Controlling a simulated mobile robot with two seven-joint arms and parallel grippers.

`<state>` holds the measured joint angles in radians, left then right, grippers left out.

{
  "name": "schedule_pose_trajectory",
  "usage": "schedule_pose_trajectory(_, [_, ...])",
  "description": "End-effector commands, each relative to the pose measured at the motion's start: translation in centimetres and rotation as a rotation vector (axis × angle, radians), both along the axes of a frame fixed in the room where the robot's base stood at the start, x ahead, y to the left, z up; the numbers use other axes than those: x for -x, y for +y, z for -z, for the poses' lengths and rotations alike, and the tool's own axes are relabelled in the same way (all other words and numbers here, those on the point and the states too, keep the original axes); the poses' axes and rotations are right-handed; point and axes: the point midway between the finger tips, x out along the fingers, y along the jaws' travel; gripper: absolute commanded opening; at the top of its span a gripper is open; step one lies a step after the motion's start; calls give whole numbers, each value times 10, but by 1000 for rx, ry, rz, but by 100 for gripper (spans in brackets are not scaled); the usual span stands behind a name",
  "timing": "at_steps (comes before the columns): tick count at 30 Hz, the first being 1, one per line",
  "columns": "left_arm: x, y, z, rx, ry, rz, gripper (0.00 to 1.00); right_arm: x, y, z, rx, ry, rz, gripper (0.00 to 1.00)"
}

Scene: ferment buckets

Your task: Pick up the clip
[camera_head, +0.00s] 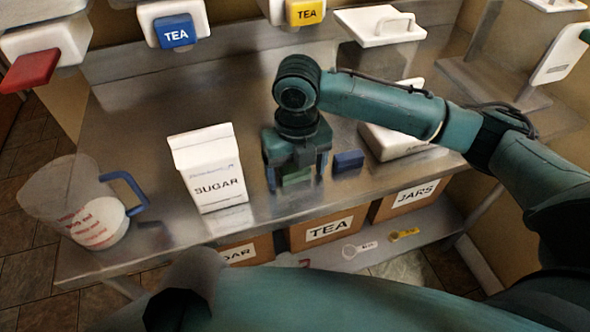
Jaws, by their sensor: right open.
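My right gripper (296,180) points down over the steel counter, its two fingers apart. A small green piece (297,178) shows between and behind the fingers; whether they touch it I cannot tell. A small dark blue block (348,161) lies on the counter just right of the gripper, apart from it. Either small piece could be the clip; their shape is too small to tell. My left gripper does not show.
A sugar carton (208,171) stands left of the gripper and a measuring jug (85,203) farther left. A white box (405,137) sits right, under my right forearm. Labelled boxes such as tea (327,229) are on the shelf below. Dispensers with a blue tea tap (175,31) hang behind.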

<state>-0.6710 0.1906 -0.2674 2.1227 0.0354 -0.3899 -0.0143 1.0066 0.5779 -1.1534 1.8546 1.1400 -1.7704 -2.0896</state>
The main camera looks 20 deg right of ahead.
Motion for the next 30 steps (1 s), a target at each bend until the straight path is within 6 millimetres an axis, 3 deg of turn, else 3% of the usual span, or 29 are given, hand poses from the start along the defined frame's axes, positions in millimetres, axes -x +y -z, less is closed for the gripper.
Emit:
schedule_pose_trajectory(4, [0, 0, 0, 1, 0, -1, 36, 0, 0, 0, 0, 0, 0, 79])
schedule_pose_trajectory(21, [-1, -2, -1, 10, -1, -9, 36, 0, 0, -1, 0, 0, 0, 33])
schedule_pose_trajectory(30, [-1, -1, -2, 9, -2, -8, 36, 0, 0, -3, -1, -1, 0, 33])
